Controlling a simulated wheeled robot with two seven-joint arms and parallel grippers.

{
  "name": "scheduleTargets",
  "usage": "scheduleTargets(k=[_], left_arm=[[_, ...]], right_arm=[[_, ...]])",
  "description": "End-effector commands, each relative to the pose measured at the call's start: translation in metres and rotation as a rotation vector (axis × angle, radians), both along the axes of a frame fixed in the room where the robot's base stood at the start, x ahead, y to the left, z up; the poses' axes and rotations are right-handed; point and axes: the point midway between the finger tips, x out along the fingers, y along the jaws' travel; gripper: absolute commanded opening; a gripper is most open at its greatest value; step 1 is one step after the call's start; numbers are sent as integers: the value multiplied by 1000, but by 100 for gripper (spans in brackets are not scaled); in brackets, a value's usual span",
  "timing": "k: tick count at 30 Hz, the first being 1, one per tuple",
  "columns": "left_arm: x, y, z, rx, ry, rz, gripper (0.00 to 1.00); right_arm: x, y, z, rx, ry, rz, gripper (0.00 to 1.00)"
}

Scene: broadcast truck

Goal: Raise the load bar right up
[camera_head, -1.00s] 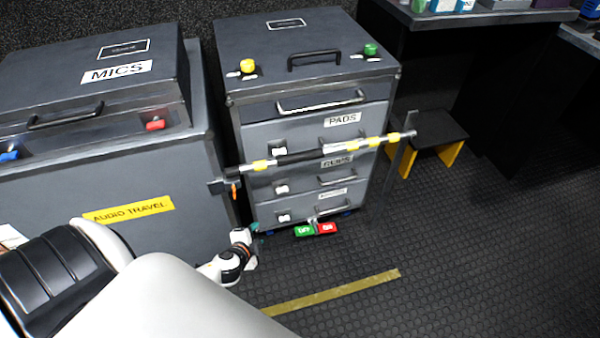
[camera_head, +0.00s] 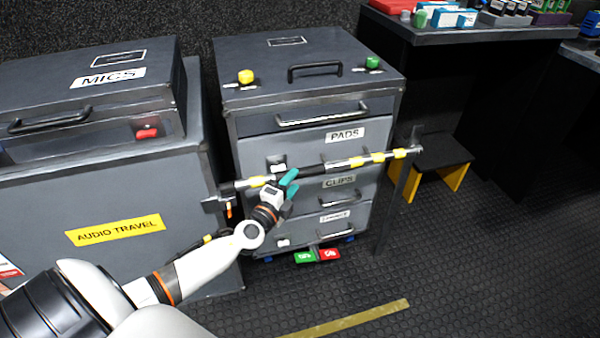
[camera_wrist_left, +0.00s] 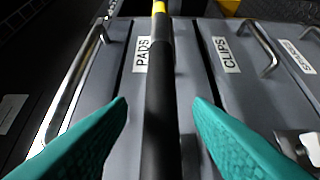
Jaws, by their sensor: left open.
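The load bar (camera_head: 345,165) is a black and silver bar with yellow bands. It runs across the front of the drawer case, between a bracket at the left (camera_head: 217,200) and an upright post at the right (camera_head: 404,185). My left gripper (camera_head: 288,185) is at the bar, left of its middle. In the left wrist view, the bar's black section (camera_wrist_left: 160,100) runs between the two open teal fingers (camera_wrist_left: 160,130), with a gap visible on both sides. Whether a finger touches it I cannot tell. My right gripper is not in view.
The grey drawer case (camera_head: 300,95) stands behind the bar, with handles sticking out. A large AUDIO TRAVEL case (camera_head: 130,200) stands at the left. A black and yellow step stool (camera_head: 445,160) is at the right. Green and red tags (camera_head: 317,255) show at floor level.

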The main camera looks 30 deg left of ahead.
Motion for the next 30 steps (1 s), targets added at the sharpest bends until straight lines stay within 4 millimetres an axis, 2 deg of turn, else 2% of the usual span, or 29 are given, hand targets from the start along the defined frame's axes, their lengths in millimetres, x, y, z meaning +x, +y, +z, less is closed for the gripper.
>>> scheduleTargets(k=[3, 9, 20, 21, 27, 30], left_arm=[[22, 2, 0, -1, -1, 0, 47], [44, 3, -1, -2, 0, 1, 47], [50, 4, -1, -2, 2, -1, 47], [50, 4, -1, -1, 2, -1, 45], [50, 4, -1, -1, 2, 0, 12], [50, 4, -1, -1, 2, 0, 0]], right_arm=[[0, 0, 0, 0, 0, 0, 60], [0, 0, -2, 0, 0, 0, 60], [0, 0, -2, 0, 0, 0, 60], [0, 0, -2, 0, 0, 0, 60], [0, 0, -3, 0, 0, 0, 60], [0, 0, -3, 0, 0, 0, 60]])
